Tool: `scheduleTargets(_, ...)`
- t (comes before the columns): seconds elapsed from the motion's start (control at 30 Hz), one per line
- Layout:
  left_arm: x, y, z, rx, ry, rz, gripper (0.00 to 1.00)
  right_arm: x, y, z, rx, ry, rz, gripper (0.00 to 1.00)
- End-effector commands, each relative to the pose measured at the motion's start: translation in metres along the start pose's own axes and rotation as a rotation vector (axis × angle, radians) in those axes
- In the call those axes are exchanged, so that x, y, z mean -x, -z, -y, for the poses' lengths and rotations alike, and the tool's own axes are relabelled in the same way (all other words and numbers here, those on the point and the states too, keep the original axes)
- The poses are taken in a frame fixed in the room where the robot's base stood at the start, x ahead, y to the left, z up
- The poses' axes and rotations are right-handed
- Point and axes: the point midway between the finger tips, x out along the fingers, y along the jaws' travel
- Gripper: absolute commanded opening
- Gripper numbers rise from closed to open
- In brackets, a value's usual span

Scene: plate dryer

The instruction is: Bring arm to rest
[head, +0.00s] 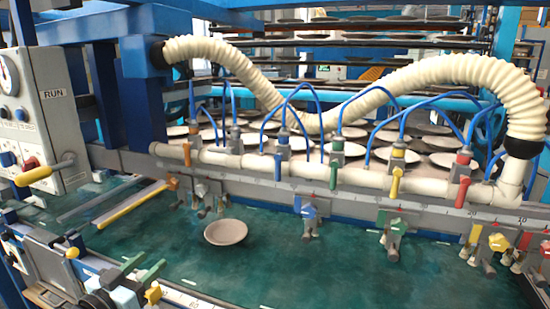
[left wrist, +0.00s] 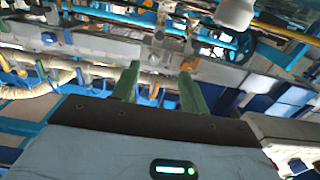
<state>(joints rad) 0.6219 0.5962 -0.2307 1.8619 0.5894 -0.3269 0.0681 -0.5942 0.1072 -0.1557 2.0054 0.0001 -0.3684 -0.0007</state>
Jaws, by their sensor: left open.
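My left gripper (head: 148,264) shows in the head view at the lower left, with two green fingers apart and nothing between them. The fingers also show in the left wrist view (left wrist: 160,80), spread and empty, with blurred machine parts behind them. A round beige plate (head: 226,232) lies on the green surface (head: 330,270), to the right of my left gripper and apart from it. My right gripper is in neither view.
A grey control box (head: 60,125) marked RUN stands at the left. A rail (head: 330,195) with coloured valves crosses the scene, with a cream corrugated hose (head: 390,85) above it. Several plates fill the racks (head: 400,45) behind. The green surface right of the plate is largely clear.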

Motion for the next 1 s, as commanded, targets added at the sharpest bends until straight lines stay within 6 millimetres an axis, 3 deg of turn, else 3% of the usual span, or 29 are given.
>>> scheduleTargets(0.03, 0.006, -0.017, -0.008, 0.012, 0.0, 0.029, 0.45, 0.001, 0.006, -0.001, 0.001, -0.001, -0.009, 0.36)
scheduleTargets(0.27, 0.037, -0.076, -0.033, 0.032, 0.013, 0.126, 0.45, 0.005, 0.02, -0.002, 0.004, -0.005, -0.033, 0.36)
scheduleTargets(0.47, 0.086, -0.14, -0.067, 0.058, 0.033, 0.25, 0.45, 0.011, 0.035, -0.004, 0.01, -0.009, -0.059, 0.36)
scheduleTargets(0.7, 0.174, -0.211, -0.119, 0.085, 0.068, 0.431, 0.45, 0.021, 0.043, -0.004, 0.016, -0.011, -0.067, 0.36)
scheduleTargets(1.0, 0.299, -0.264, -0.182, 0.1, 0.115, 0.658, 0.45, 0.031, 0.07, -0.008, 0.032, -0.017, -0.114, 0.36)
